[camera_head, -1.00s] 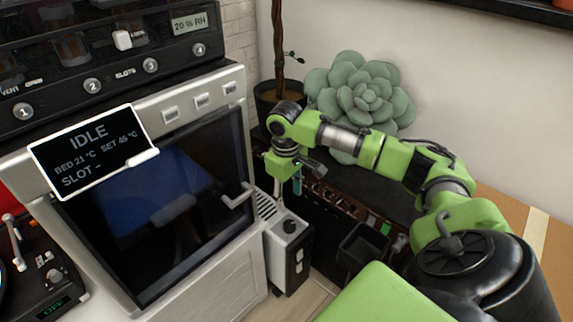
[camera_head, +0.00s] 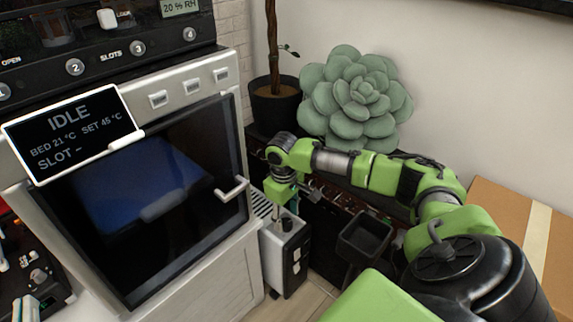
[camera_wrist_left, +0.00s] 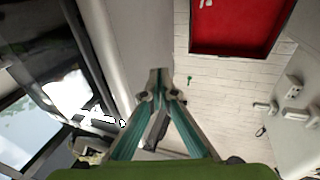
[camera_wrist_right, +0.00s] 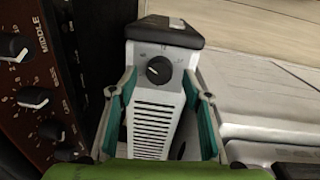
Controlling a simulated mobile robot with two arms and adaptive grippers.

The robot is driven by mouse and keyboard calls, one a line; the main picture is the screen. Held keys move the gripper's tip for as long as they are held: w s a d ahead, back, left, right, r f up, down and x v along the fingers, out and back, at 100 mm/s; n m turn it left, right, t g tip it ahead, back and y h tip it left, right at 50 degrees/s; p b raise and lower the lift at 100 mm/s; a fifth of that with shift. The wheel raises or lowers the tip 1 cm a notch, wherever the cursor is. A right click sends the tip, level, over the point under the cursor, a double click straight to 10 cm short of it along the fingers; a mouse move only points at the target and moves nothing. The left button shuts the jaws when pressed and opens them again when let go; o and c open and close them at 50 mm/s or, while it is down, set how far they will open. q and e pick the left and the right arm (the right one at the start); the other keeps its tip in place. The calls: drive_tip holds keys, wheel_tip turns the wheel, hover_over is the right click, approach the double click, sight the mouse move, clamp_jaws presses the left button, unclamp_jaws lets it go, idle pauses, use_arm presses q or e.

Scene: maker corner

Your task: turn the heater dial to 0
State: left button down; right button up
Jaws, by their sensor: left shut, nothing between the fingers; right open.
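The heater is a white box (camera_head: 296,256) standing on the floor beside the glass-doored cabinet. Its black dial (camera_wrist_right: 159,70) sits on the grey top face in the right wrist view, with small marks around it that I cannot read surely. The dial also shows in the head view (camera_head: 287,224). My right gripper (camera_wrist_right: 160,95) is open, its two teal fingers pointing at the heater, one on each side of the dial's line and apart from the knob. It hangs above the heater in the head view. My left gripper (camera_wrist_left: 160,78) is shut and empty, away from the heater.
The cabinet's door handle (camera_head: 234,189) sticks out near my right gripper. A brown panel with several knobs (camera_wrist_right: 35,97) stands close on the left in the right wrist view. A dark bin (camera_head: 365,237) and a potted plant (camera_head: 273,103) are nearby.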

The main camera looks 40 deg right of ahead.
sight(286, 225)
use_arm(q)
drive_tip(key=shift+s+d+r+t+h+b, duration=0.15)
drive_tip(key=shift+r+t, duration=0.3)
drive_tip(key=shift+r, duration=0.4)
drive_tip(key=shift+s+r+t+h+b, duration=0.15)
drive_tip(key=shift+r+t, duration=0.35)
drive_tip(key=shift+r, duration=0.3)
drive_tip(key=shift+s+d+r+t, duration=0.15)
drive_tip(key=shift+r+t, duration=0.3)
drive_tip(key=shift+r, duration=0.4)
use_arm(e)
drive_tip(key=shift+d+f, duration=0.1)
drive_tip(key=shift+f, duration=1.1)
use_arm(q)
drive_tip(key=shift+a, duration=0.1)
use_arm(e)
drive_tip(key=c, duration=1.1)
